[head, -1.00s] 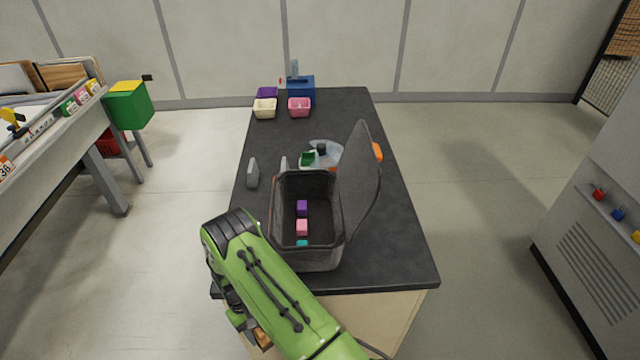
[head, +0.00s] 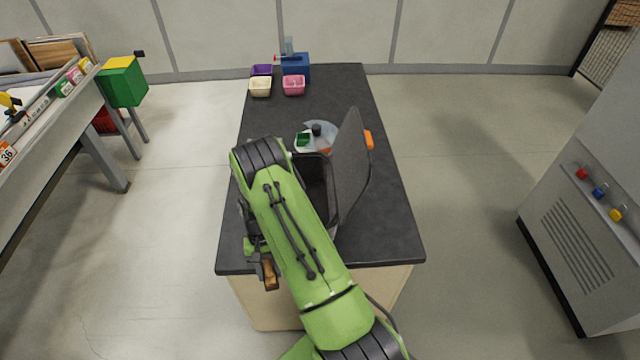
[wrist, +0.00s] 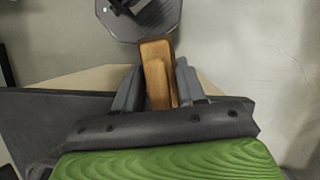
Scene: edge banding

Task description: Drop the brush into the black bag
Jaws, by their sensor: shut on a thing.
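The brush is a brown wooden piece (wrist: 157,78) between the two grey fingers of my gripper (wrist: 157,92) in the wrist view. In the head view the brush (head: 270,276) hangs below my gripper (head: 264,262), near the table's front left edge. My gripper is shut on it. The black bag (head: 318,196) stands open on the dark table, right of my gripper. Its raised flap (head: 350,170) leans up on the right side. My green arm covers much of the bag's left and front, and its contents are hidden.
The dark table (head: 394,240) has bare room right of the bag. Behind the bag lie a clear item with a green part (head: 303,139) and an orange object (head: 368,140). Cream (head: 260,87), purple (head: 262,70) and pink (head: 294,85) bins and a blue box (head: 296,67) stand at the back.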

